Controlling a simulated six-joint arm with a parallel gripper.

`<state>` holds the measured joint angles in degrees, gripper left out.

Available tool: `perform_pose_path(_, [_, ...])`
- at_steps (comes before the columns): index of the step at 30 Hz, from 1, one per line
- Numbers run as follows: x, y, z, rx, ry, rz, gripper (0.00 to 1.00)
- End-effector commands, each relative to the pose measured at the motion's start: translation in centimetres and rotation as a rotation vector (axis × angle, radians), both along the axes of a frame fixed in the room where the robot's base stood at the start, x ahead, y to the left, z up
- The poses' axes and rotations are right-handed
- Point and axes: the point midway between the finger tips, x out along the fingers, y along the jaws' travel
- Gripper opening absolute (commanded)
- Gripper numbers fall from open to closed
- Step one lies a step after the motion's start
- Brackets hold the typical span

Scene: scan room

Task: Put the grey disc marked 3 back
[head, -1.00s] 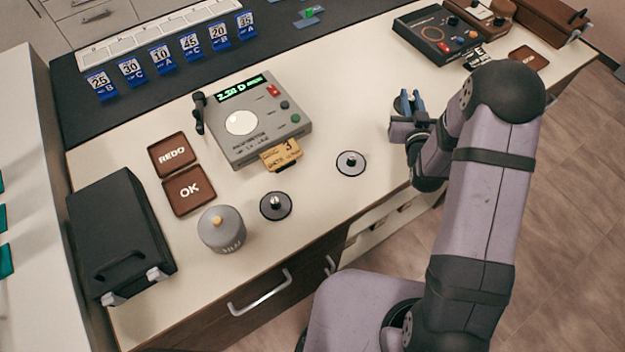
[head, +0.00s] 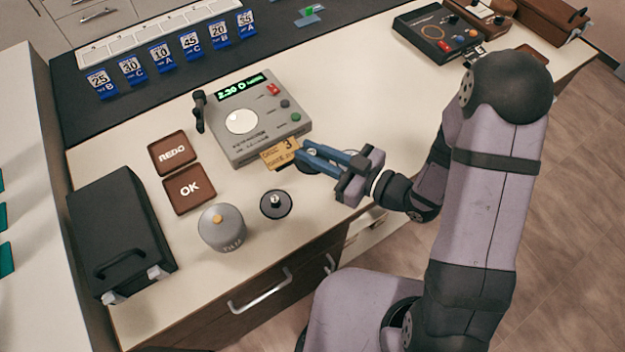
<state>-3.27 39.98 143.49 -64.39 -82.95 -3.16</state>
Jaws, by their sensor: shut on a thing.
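Brown REDO (head: 172,152) and OK (head: 189,189) pads lie left of the device. A black case (head: 120,235) is at far left. Blue numbered tags (head: 161,57) line the back. The counter's right middle is clear.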

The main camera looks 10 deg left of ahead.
Motion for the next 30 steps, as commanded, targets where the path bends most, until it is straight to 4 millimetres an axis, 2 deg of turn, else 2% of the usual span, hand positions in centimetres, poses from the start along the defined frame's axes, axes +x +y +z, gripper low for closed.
perform_pose_path(8, [0.1,0.0,-0.6,-0.001,0.002,-0.008,0.0])
perform_pose_path(21, [0.1,0.0,-5.3,0.0,0.002,-0.008,0.0])
perform_pose_path(30, [0.1,0.0,-5.9,0.0,0.0,-0.009,0.0])
